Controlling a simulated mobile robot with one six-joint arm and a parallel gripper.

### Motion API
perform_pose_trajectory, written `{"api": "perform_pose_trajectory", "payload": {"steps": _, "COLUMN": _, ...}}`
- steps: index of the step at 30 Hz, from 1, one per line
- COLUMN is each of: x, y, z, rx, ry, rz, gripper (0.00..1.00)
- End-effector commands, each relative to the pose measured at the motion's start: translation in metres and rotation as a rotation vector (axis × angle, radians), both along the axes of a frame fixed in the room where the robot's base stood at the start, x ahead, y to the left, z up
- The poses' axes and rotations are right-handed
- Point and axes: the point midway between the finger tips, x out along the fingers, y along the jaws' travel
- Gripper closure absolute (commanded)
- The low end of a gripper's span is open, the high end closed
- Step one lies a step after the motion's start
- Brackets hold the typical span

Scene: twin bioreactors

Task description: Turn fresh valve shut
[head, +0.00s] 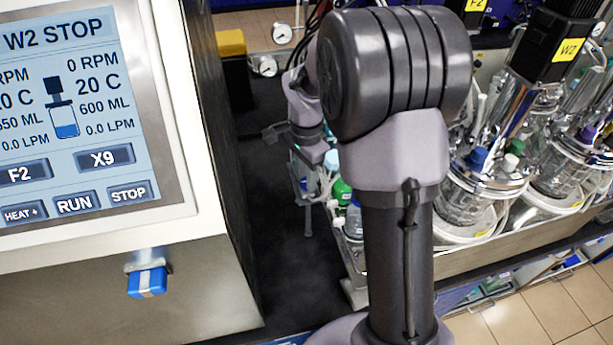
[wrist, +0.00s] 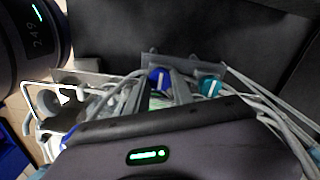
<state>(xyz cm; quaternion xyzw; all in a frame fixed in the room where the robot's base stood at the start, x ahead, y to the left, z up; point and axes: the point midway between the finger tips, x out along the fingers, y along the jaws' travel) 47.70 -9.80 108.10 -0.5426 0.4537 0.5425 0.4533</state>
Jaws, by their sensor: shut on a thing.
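In the wrist view a blue valve knob (wrist: 158,80) with a white stripe sits on a grey bracket (wrist: 153,60). A teal knob (wrist: 208,84), also with a white stripe, is just right of it. No label tells me which is the fresh valve. My gripper (wrist: 170,84) is shut on the blue knob, its fingers reaching up past the dark gripper body, which hides the lower part of the fingers and what lies below. In the head view my arm hides the knobs and the fingertips cannot be made out.
A controller with a touch screen (head: 70,110) stands at the left in the head view, a blue striped knob (head: 148,282) on its front. Glass vessels (head: 480,180) stand at the right. Bottles with coloured caps (head: 341,190) are behind my arm. Loose tubes (wrist: 270,110) run beside the gripper.

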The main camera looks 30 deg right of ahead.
Motion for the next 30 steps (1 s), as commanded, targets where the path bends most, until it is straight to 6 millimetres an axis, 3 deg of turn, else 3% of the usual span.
{"api": "perform_pose_trajectory", "payload": {"steps": 8, "x": 0.0, "y": 0.0, "z": 0.0, "rx": 0.0, "ry": -0.001, "rz": -0.002, "gripper": 1.0}}
{"api": "perform_pose_trajectory", "payload": {"steps": 9, "x": 0.0, "y": 0.0, "z": 0.0, "rx": 0.0, "ry": -0.001, "rz": -0.002, "gripper": 0.7}}
{"api": "perform_pose_trajectory", "payload": {"steps": 12, "x": 0.0, "y": 0.0, "z": 0.0, "rx": 0.0, "ry": -0.001, "rz": -0.002, "gripper": 0.5}}
{"api": "perform_pose_trajectory", "payload": {"steps": 23, "x": 0.001, "y": 0.0, "z": 0.006, "rx": 0.0, "ry": -0.002, "rz": -0.001, "gripper": 0.5}}
{"api": "perform_pose_trajectory", "payload": {"steps": 26, "x": 0.001, "y": 0.0, "z": 0.029, "rx": 0.0, "ry": -0.005, "rz": -0.002, "gripper": 0.5}}
{"api": "perform_pose_trajectory", "payload": {"steps": 30, "x": 0.001, "y": 0.0, "z": 0.078, "rx": 0.0, "ry": -0.005, "rz": -0.002, "gripper": 0.5}}
